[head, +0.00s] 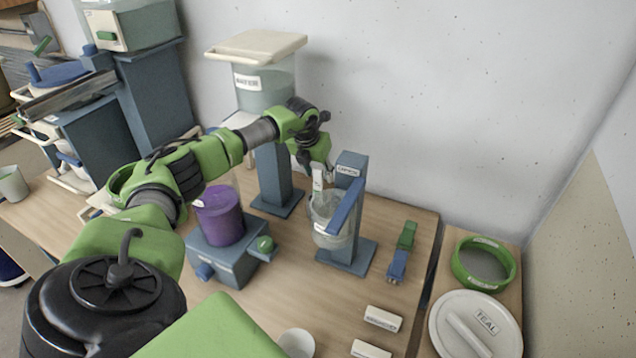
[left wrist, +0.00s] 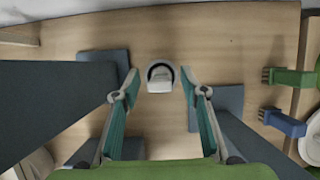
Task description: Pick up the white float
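In the left wrist view, a small white piece with a dark ring, apparently the white float (left wrist: 160,87), sits centred ahead of my fingers. In the head view, a narrow white upright piece (head: 318,178), which looks like the same float, shows just under my left gripper (head: 315,167), at the mouth of a clear vessel (head: 328,228) on a blue stand (head: 346,252). My left gripper also shows in the left wrist view (left wrist: 160,82). Its fingers are apart, one on each side of the white piece, with gaps. My right gripper is not in view.
A purple-filled container (head: 219,216) stands on a blue base left of the vessel. A filler tank (head: 264,85) on a column stands behind. Bare tabletop separates these.

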